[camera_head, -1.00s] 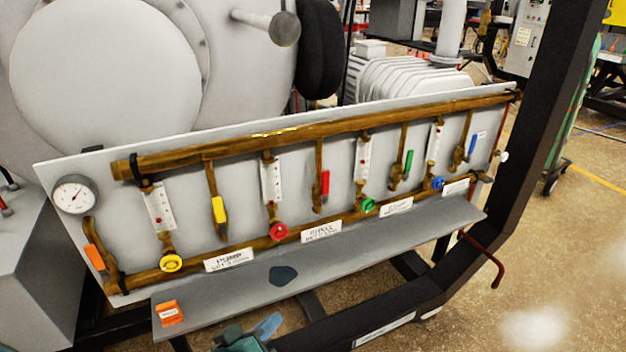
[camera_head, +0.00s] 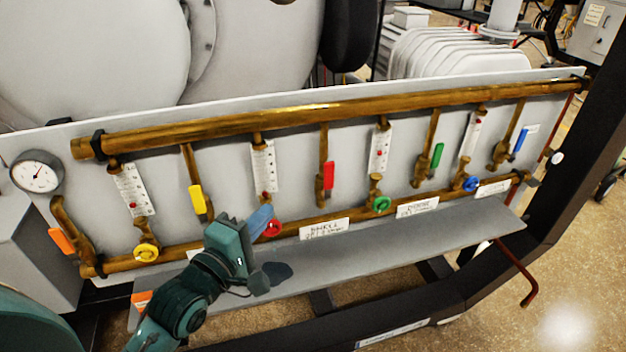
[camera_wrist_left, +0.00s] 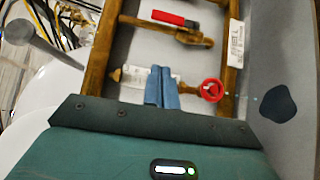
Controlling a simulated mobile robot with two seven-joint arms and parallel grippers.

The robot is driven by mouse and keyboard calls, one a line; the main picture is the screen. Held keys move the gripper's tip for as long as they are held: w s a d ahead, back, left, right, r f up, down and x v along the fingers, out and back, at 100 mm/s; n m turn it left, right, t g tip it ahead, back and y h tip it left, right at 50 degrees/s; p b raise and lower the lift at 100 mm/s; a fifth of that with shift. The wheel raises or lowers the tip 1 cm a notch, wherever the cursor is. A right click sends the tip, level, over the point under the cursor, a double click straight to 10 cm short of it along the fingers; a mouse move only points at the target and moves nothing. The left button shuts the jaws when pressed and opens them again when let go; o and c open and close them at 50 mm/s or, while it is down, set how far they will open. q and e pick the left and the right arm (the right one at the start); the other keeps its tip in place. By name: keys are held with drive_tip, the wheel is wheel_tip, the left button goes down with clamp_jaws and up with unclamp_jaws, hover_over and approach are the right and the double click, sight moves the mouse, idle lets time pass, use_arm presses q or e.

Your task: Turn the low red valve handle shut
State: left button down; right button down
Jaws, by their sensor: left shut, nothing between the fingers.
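The low red valve handle is a small round red wheel (camera_head: 271,228) on the lower brass pipe, partly hidden behind my left gripper in the head view. It shows whole in the left wrist view (camera_wrist_left: 211,90), right of the fingers. My left gripper (camera_head: 261,219) has blue fingers, pressed together and empty, just in front of and left of the wheel in the head view. The fingers also show in the left wrist view (camera_wrist_left: 161,84), over the white flow scale and apart from the wheel. My right gripper is out of view.
A red lever (camera_head: 328,175) hangs higher, right of the wheel. Round yellow (camera_head: 146,252), green (camera_head: 381,204) and blue (camera_head: 471,183) wheels line the lower pipe. A grey shelf (camera_head: 400,240) juts out below; a dark frame post (camera_head: 575,165) stands right.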

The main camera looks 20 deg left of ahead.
use_arm(q)
drive_tip(key=shift+w, duration=0.1)
approach(329, 183)
drive_tip(key=w+a+r, duration=0.2)
drive_tip(key=w+a, duration=0.2)
drive_tip(key=w, duration=0.1)
drive_tip(key=shift+w+d+p, duration=0.25)
drive_tip(key=shift+w+d, duration=0.1)
drive_tip(key=shift+d, duration=0.5)
drive_tip(key=shift+w+d+p, duration=0.25)
drive_tip(key=shift+w+d, duration=0.1)
drive_tip(key=shift+d, duration=0.5)
drive_tip(key=shift+w, duration=0.1)
